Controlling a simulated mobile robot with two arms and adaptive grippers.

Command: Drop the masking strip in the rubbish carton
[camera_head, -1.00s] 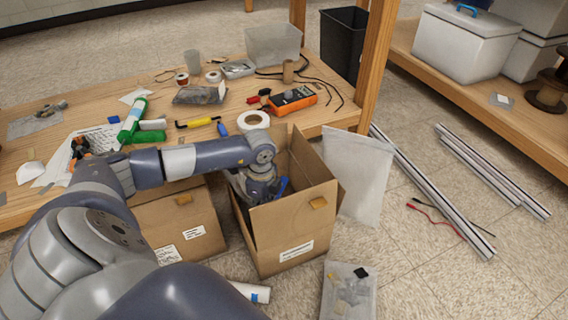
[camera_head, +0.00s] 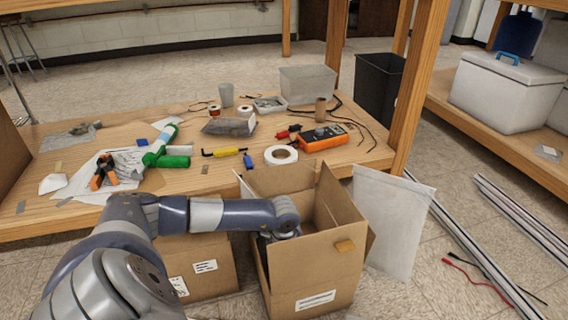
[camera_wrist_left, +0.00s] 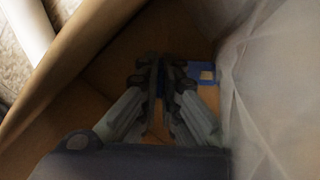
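The open cardboard carton (camera_head: 316,265) stands on the floor at the table's front edge, a white label on its front. My left arm reaches into it from the left in the head view, and the carton wall hides the gripper there. In the left wrist view my left gripper (camera_wrist_left: 162,68) is inside the carton, pointing down, fingers close together with a narrow dark gap. A blue piece (camera_wrist_left: 191,70), possibly the masking strip, shows beside the right fingertip. I cannot tell whether it is gripped or lies on the carton's bottom. My right gripper is not in view.
A second carton (camera_head: 205,268) stands left of the open one. A translucent bag (camera_head: 394,225) stands against the open carton's right side. The wooden table (camera_head: 330,165) holds a tape roll (camera_head: 281,155), an orange meter (camera_head: 322,138) and tools. Metal extrusions (camera_head: 465,240) lie on the floor to the right.

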